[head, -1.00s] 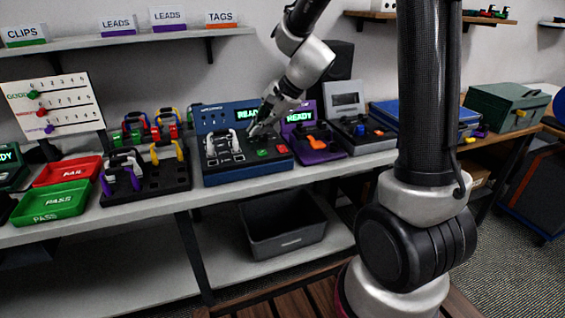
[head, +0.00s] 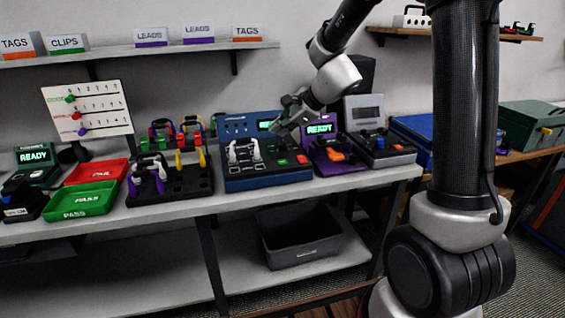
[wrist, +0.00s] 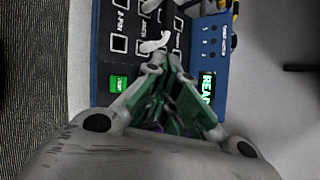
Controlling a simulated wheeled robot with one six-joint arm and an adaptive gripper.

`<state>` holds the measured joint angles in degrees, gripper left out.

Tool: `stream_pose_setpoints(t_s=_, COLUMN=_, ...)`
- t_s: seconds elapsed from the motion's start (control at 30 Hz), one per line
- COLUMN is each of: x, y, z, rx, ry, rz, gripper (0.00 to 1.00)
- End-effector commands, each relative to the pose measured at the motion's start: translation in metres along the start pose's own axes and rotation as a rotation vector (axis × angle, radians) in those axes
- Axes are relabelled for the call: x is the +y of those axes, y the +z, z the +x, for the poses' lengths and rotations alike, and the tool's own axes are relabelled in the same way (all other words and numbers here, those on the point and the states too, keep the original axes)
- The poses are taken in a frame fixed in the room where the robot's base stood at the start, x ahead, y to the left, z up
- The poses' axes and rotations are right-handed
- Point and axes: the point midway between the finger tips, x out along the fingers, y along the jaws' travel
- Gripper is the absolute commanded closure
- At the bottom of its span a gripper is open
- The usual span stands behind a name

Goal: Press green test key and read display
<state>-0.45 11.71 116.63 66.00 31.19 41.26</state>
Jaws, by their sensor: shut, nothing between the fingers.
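The blue tester (head: 268,180) stands on the bench in the middle of the head view. Its green key (head: 282,162) is on the front right of its top, beside a red key (head: 302,160). The green key also shows in the wrist view (wrist: 119,84), left of my fingers. The tester's display (wrist: 207,84) is lit green; the letters "REA" show, and my gripper covers the rest. My gripper (head: 279,124) is shut and empty, above the tester behind the green key. In the wrist view its fingertips (wrist: 163,64) are together, apart from the key in the picture.

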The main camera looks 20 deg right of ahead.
Motion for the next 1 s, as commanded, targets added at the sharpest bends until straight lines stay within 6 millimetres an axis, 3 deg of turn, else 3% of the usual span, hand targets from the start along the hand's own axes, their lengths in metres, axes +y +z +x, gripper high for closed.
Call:
stream_pose_setpoints(t_s=0.5, x=0.034, y=-0.035, z=0.046, rx=0.002, ry=0.001, rz=0.001, gripper=1.00)
stream_pose_setpoints(t_s=1.0, x=0.038, y=-0.039, z=0.052, rx=0.002, ry=0.000, rz=-0.002, gripper=1.00)
